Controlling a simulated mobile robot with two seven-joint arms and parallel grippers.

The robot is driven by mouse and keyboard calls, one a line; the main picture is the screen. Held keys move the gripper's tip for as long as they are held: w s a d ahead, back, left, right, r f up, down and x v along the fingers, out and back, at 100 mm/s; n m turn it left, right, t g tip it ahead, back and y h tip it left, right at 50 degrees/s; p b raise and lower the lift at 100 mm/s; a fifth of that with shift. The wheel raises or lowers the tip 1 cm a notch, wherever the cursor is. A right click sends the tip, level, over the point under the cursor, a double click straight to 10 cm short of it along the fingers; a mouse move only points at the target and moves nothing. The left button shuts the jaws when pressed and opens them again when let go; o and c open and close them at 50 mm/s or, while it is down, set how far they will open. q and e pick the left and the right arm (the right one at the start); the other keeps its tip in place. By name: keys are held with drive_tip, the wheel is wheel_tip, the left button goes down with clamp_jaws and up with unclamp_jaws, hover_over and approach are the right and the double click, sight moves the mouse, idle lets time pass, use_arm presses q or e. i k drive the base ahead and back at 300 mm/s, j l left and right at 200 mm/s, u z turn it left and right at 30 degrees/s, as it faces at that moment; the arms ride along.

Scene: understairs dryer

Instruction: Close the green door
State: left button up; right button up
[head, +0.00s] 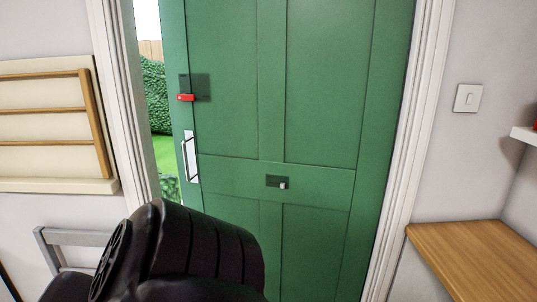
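The green door (320,120) fills the middle of the head view and stands partly open. A gap on its left side shows a hedge and grass outside. A red latch piece (186,97) is on the door near its left edge, with a white plate (190,157) below it on the edge. A small metal fitting (282,184) sits on the door's middle rail. A black link of my own arm rises at the bottom and covers the door's lower left part. Neither gripper shows in the head view.
The white door frame stands left (122,110) and right (420,130) of the door. A wooden worktop (480,262) is at lower right. A grey chair (75,238) and a wall rack (50,125) are at left. A light switch (468,98) is on the right wall.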

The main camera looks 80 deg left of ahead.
sight(305, 95)
drive_tip(key=u, duration=2.5)
